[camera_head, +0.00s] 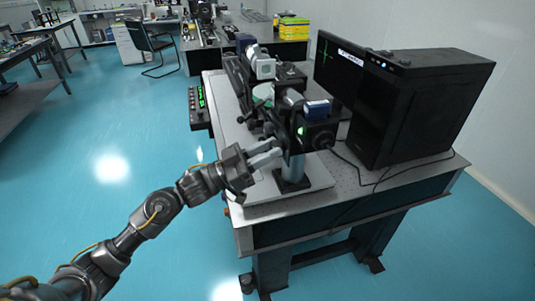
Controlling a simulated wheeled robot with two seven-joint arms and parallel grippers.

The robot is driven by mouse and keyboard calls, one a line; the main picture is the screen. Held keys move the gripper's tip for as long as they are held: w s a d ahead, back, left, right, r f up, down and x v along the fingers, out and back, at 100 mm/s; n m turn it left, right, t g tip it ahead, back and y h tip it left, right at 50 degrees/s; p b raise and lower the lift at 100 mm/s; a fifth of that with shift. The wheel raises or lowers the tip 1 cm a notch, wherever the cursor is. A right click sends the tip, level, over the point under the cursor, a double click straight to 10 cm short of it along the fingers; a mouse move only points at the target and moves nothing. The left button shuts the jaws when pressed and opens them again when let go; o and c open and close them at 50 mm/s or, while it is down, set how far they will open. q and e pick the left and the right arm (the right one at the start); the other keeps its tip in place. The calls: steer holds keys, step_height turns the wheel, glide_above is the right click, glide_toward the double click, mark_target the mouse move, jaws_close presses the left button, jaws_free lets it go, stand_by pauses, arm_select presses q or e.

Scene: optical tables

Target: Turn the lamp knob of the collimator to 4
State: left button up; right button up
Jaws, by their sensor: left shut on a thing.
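The collimator (320,132) stands at the front end of the optical table, with a black housing, a small green light and a blue part on top. It sits on a grey post. My left gripper (279,149) reaches in from the left, and its light fingers are closed at the left side of this housing. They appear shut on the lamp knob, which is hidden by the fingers. The knob's setting cannot be read. My right gripper is not in view.
A large black computer case with a screen (430,105) stands right of the collimator on the table (350,200). Cables run between them. More optical parts (262,68) extend behind. A control box with green digits (201,108) is at the table's left edge.

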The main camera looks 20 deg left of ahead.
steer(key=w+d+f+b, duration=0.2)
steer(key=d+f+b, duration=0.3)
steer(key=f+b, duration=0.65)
arm_select(q)
steer(key=m+g+y, duration=0.1)
steer(key=m+g, duration=0.2)
steer(key=m, duration=0.5)
steer(key=m+g+y+b, duration=0.1)
steer(key=m+g, duration=0.1)
steer(key=m, duration=0.7)
steer(key=m+g+b, duration=0.1)
steer(key=m+g, duration=0.2)
steer(key=m, duration=0.5)
steer(key=shift+w+a+r+m+g+y, duration=0.15)
steer(key=shift+w+r+m+g+y, duration=0.15)
steer(key=shift+r+m+y, duration=0.1)
steer(key=shift+s+m+y+b, duration=0.1)
steer(key=shift+m+y+b, duration=0.35)
steer(key=shift+m, duration=0.75)
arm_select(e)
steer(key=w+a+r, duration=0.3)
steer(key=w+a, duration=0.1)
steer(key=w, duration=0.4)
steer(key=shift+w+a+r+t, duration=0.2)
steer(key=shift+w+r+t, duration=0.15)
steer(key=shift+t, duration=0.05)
